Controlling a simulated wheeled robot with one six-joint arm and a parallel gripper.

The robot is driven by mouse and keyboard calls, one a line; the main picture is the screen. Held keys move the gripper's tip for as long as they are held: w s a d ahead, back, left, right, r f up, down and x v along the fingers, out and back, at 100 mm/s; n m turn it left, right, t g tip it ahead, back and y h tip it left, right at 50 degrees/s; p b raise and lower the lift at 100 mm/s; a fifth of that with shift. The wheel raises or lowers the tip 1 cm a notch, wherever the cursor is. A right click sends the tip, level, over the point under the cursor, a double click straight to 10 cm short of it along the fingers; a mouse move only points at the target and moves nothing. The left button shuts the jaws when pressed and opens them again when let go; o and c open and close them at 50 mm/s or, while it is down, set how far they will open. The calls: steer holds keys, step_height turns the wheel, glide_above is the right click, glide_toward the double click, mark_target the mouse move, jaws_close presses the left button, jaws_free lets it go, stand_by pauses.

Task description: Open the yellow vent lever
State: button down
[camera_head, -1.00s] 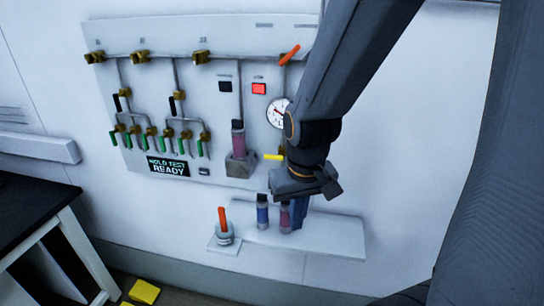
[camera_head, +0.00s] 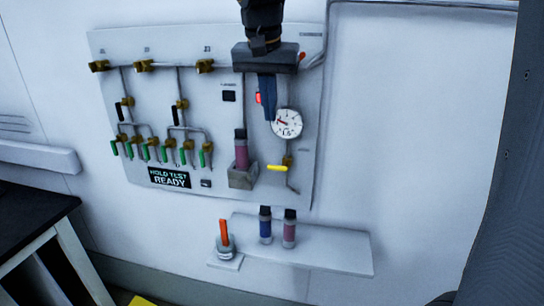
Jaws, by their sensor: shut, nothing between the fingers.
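The yellow vent lever (camera_head: 278,168) sits low on the right side of the wall panel, below the round gauge. It lies about level, on a thin pipe with a brass fitting (camera_head: 287,160). My gripper (camera_head: 270,115) hangs in front of the panel's upper right, its fingers pointing down and closed together. It is empty. In the picture its tips are above the lever and left of the gauge, apart from the lever. The gripper partly covers the red button (camera_head: 258,98).
The gauge (camera_head: 286,123) is right beside my fingertips. A column in a holder (camera_head: 242,178) stands left of the lever. Below, a shelf (camera_head: 330,250) carries two capped bottles (camera_head: 289,228), with an orange-handled item (camera_head: 224,240) at left. Green levers (camera_head: 145,150) line the panel's left.

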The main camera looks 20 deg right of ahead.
steer(key=p, duration=0.3)
glide_above(277, 168)
steer(key=a, duration=0.1)
step_height(277, 168, down, 12)
steer(key=shift+p+x, duration=0.3)
steer(key=shift+x, duration=0.55)
steer(key=shift+a, duration=0.15)
